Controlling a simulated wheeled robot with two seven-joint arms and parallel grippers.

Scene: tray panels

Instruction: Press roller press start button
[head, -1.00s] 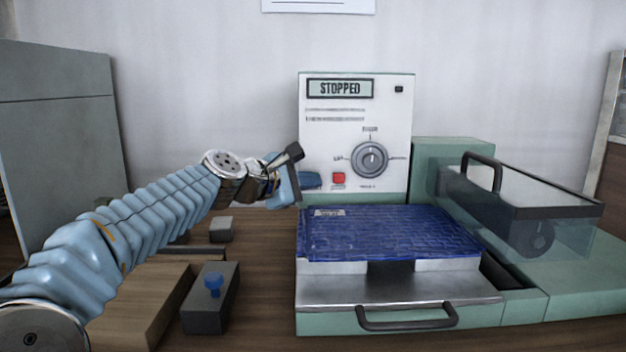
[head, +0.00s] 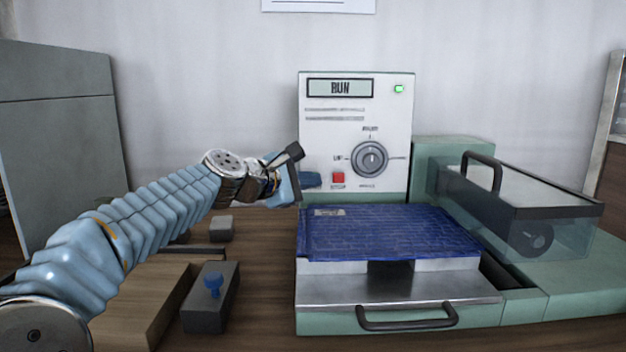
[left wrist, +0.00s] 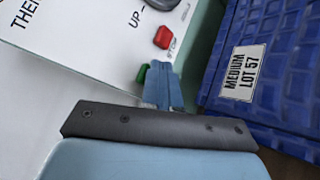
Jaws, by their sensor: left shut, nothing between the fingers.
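My left gripper (head: 311,180) is shut and empty at the panel's lower left. In the left wrist view its blue fingertips (left wrist: 163,85) are right at the green start button (left wrist: 142,73), which they partly cover. I cannot tell whether they touch it. In the head view the gripper hides this button. The red stop button (head: 338,178) is just right of the fingers and also shows in the left wrist view (left wrist: 163,37). My right gripper is not in view.
A blue tray panel (head: 390,236) lies on the press bed in front of the control panel. A dial (head: 370,159) is above the red button. A clear guard with a black handle (head: 482,172) is at right. A dark block with a blue knob (head: 213,285) stands below my left arm.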

